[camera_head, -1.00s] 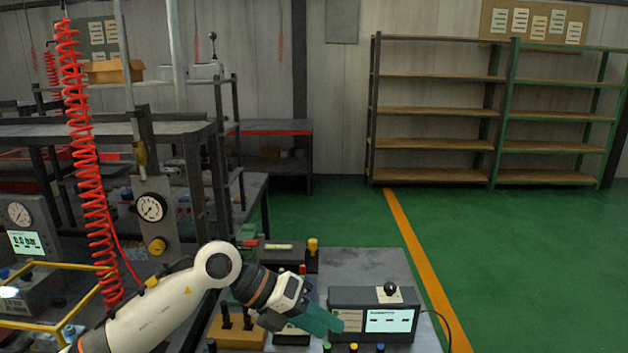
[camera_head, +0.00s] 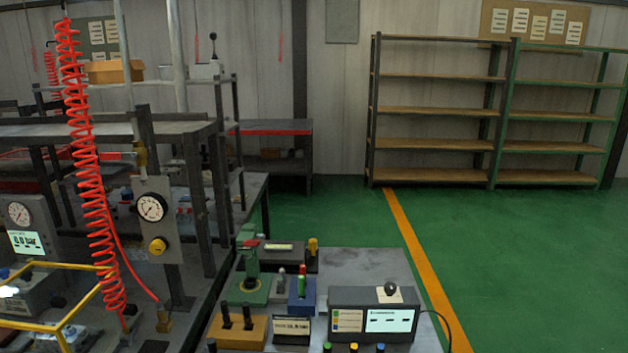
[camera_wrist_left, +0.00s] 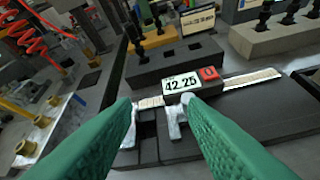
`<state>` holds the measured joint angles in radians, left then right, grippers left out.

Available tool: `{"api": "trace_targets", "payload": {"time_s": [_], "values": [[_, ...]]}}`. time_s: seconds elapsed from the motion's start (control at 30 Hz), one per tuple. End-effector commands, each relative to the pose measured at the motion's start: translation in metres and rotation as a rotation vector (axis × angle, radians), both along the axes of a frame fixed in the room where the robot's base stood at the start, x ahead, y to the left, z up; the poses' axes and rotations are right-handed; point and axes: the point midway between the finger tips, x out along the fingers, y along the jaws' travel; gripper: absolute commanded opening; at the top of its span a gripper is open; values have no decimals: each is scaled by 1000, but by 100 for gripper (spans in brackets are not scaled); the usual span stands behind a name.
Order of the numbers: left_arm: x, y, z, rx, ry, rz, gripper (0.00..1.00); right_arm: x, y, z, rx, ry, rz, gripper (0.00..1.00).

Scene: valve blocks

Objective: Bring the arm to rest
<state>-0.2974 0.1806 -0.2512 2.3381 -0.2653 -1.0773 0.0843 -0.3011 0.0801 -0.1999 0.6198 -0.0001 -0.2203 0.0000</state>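My left gripper (camera_wrist_left: 160,106) shows in the left wrist view as two green fingers spread apart, with nothing held between them. Beyond the fingertips a digital caliper (camera_wrist_left: 182,86) reading 42.25 lies on a dark surface. Its silver jaws show between the fingers; I cannot tell how far below the fingertips they are. In the head view neither of my arms shows. My right gripper is in neither view.
In the head view, the grey bench holds a display box (camera_head: 346,297), a yellow block (camera_head: 238,342) with black pegs, a blue block (camera_head: 301,306) and a green block (camera_head: 256,299). A red coiled hose (camera_head: 82,150) hangs at left. The green floor (camera_head: 530,260) at right is clear.

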Motion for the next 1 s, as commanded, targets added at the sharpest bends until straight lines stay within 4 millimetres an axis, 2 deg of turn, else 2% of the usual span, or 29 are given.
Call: {"api": "trace_targets", "payload": {"time_s": [0.03,0.2,0.47,0.77,0.87,0.97,1.0], "values": [[-23,4,-17,-23,101,20,39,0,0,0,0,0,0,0],[-85,11,-54,-73,371,53,39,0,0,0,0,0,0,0],[-170,13,-79,-128,690,61,39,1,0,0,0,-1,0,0],[-150,10,-168,-121,716,59,39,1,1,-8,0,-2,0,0],[-149,9,-205,-119,730,58,39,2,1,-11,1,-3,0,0],[-151,8,-251,-117,748,56,39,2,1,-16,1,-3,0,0],[-153,9,-272,-115,757,56,39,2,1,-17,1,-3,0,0]]}}
